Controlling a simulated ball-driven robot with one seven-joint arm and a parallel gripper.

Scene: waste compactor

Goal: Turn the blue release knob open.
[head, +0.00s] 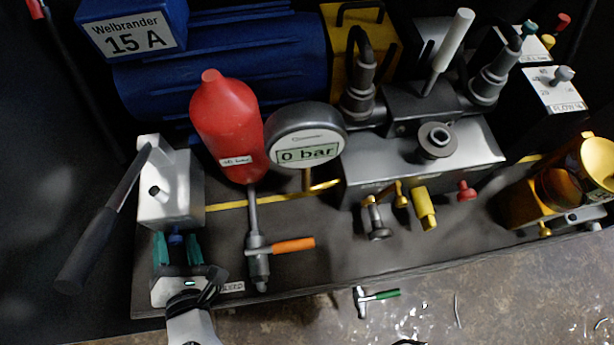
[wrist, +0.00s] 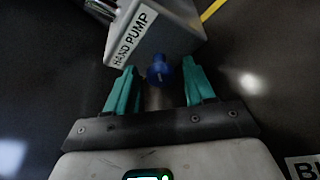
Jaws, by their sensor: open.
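The blue release knob (head: 176,239) sits low on the front of the grey hand pump block (head: 176,205). In the wrist view the blue knob (wrist: 159,71) is near the middle, below the block labelled "HAND PUMP" (wrist: 165,30). My gripper (head: 177,248) has teal fingers and is open. In the wrist view my gripper (wrist: 158,85) has one finger on each side of the knob, with a visible gap on both sides. The knob lies around the level of the fingertips; I cannot tell how deep it is between them.
A long black pump lever (head: 100,225) slants down left of the block. To the right stand a red accumulator (head: 228,125), a gauge reading 0 bar (head: 306,145) and a valve with an orange handle (head: 293,245). A green-handled tool (head: 380,296) lies near the front edge.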

